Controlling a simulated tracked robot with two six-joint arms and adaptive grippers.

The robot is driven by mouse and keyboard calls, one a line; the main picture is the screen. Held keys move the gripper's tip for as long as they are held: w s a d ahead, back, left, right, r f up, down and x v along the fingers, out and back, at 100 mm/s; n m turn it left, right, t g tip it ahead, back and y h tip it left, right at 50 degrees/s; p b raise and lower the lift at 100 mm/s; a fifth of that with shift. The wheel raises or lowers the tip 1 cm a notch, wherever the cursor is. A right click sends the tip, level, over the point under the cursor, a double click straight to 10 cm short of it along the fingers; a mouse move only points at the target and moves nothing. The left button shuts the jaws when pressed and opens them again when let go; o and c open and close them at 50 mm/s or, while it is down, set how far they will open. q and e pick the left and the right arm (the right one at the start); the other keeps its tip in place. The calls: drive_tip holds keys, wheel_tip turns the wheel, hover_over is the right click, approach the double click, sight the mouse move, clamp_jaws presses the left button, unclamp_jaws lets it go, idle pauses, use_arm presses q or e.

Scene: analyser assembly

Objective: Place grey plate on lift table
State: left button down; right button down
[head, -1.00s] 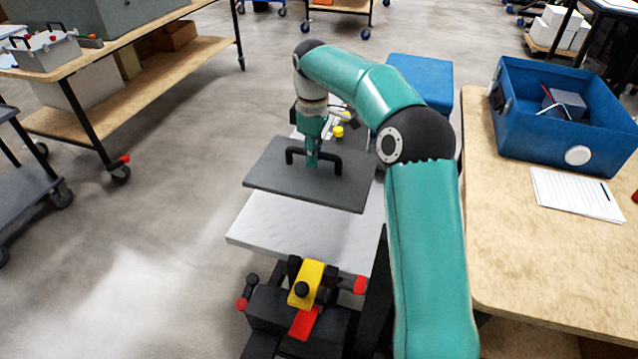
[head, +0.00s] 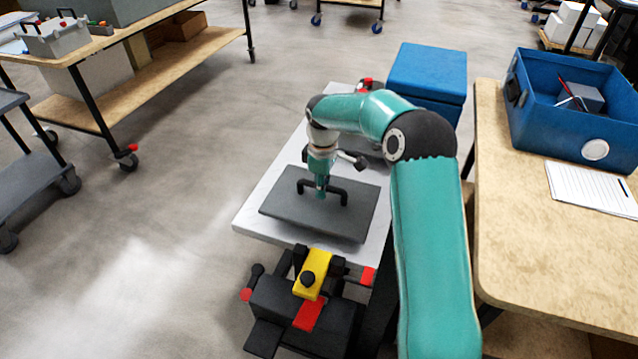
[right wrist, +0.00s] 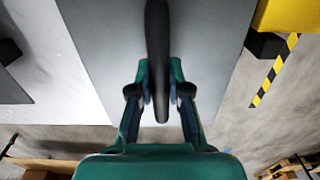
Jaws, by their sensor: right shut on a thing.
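The grey plate (head: 285,207) is a dark flat slab with a black bar handle on top. My right gripper (head: 321,194) is shut on that handle; in the right wrist view the fingers (right wrist: 160,95) close on both sides of the black handle (right wrist: 157,40). The plate is over the near part of the light grey lift table top (head: 262,190) and looks about level. I cannot tell whether it touches the top or hangs just above it. It also fills the middle of the right wrist view (right wrist: 110,50). My left gripper is not in view.
A yellow and black block with red parts (head: 313,279) sits at the lift table's near end. A blue box (head: 428,72) stands behind it. At right, a wooden table (head: 500,240) holds a blue bin (head: 560,135) and paper.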

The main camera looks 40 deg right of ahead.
drive_tip(key=shift+f, duration=1.8)
drive_tip(key=c, duration=1.1)
unclamp_jaws()
drive_tip(key=shift+f, duration=0.1)
wheel_tip(320, 180, up, 12)
drive_tip(key=shift+r+p, duration=0.1)
drive_tip(key=shift+p, duration=0.55)
